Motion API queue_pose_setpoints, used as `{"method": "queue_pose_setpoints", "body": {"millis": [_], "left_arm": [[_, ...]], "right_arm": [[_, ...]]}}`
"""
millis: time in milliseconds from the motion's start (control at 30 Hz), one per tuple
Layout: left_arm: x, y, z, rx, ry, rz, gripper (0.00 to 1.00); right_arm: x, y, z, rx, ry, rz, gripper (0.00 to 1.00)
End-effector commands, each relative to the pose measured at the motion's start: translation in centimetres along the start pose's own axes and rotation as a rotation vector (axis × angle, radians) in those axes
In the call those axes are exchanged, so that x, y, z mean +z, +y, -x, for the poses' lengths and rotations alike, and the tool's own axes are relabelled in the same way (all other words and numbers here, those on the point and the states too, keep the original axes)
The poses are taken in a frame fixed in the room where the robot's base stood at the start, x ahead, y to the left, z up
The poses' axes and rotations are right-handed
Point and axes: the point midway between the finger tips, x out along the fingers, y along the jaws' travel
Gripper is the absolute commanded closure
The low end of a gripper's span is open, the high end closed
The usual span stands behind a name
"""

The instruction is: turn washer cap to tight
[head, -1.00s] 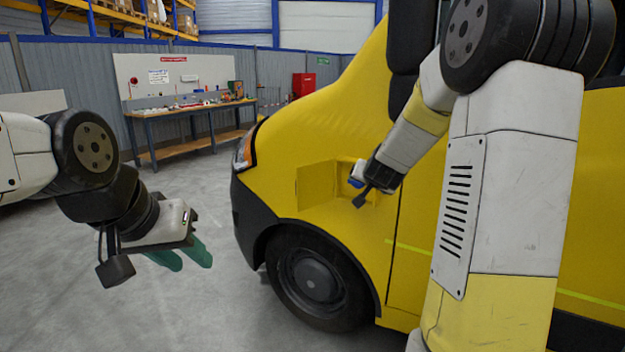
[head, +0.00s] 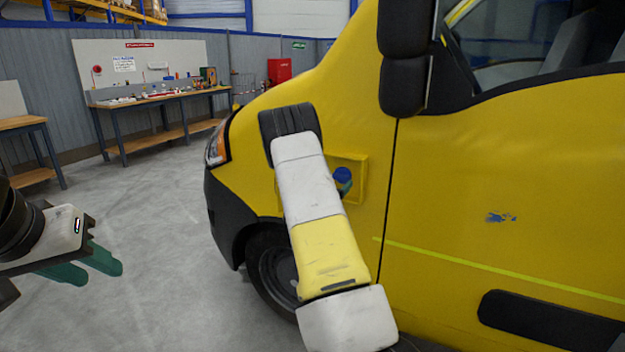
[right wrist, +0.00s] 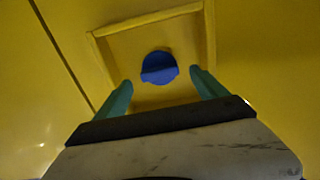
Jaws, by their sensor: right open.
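The blue round washer cap (right wrist: 159,68) sits in a square recess on the side of the yellow van. A ridge crosses its face, nearly level in the right wrist view. In the head view the cap (head: 343,175) shows just right of my right forearm. My right gripper (right wrist: 161,84) is open. Its teal fingers point into the recess on the left and right of the cap, with gaps on both sides. In the head view my arm hides most of that gripper. My left gripper (head: 104,275) is open and empty over the floor at the far left.
The recess rim (right wrist: 150,20) stands close around the right fingers. The van's mirror (head: 405,60) hangs above, and its front wheel (head: 272,268) is below. A workbench (head: 160,100) stands at the back left. The floor between is clear.

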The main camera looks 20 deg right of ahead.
Motion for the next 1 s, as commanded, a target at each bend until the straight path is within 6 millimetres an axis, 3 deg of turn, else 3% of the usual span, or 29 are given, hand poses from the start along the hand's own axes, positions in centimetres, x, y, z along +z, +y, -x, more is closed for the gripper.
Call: {"method": "queue_pose_setpoints", "body": {"millis": [233,600,900,1000], "left_arm": [[0.0,0.0,0.0,0.000,0.000,0.000,0.64],[0.0,0.0,0.0,0.000,0.000,0.000,0.64],[0.0,0.0,0.0,0.000,0.000,0.000,0.64],[0.0,0.0,0.0,0.000,0.000,0.000,0.64]], "right_arm": [[0.0,0.0,-3.2,-0.001,0.000,0.001,0.18],[0.0,-0.1,-3.9,-0.002,-0.002,0.000,0.20],[0.0,-0.1,-3.8,-0.002,-0.002,0.000,0.79],[0.0,-0.1,-3.8,-0.002,-0.002,-0.001,0.80]]}}
